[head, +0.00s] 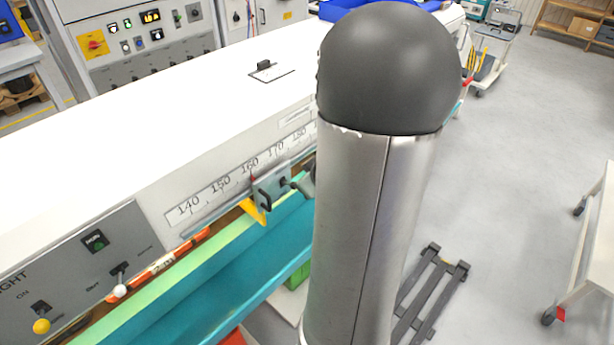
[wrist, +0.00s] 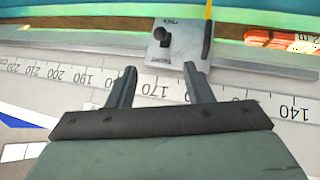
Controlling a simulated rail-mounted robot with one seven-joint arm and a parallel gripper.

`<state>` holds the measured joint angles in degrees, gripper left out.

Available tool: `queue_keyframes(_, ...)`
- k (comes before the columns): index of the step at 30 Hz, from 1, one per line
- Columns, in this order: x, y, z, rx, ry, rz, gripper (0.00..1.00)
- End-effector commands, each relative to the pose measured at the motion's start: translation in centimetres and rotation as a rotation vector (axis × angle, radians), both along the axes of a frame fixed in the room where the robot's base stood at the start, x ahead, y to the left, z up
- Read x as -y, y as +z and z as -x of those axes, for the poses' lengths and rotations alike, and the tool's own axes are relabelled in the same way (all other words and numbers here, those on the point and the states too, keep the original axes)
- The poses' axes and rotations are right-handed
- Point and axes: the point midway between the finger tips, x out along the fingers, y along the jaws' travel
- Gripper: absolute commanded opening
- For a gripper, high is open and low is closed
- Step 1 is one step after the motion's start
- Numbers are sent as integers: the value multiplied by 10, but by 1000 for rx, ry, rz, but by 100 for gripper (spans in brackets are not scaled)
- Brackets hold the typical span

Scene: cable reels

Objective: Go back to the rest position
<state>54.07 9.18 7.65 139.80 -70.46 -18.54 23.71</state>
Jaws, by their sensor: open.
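My gripper (wrist: 160,85) is in the wrist view, its two dark fingers apart with nothing between them. The fingers point toward a grey metal slider plate (wrist: 172,45) with a dark knob and a yellow pointer (wrist: 208,35). The fingertips look close to the plate's lower edge; I cannot tell whether they touch it. In the head view the slider plate (head: 270,190) sits on the ruler scale near 160, with the yellow pointer (head: 253,210) below it.
The white machine top (head: 150,120) runs along the left, with a control panel (head: 90,262) carrying a lever and yellow knob at its near end. A teal trough (head: 220,265) lies below the scale. A dark pallet (head: 430,295) and a white cart (head: 590,245) stand on the right floor.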

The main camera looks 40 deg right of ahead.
Motion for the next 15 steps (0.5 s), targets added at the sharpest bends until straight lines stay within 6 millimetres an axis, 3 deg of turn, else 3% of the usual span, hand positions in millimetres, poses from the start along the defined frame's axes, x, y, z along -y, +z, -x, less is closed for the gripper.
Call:
queue_keyframes(11,-4,3,-3,-10,-10,18,46)
queue_keyframes(15,-26,19,-7,-64,-77,82,46)
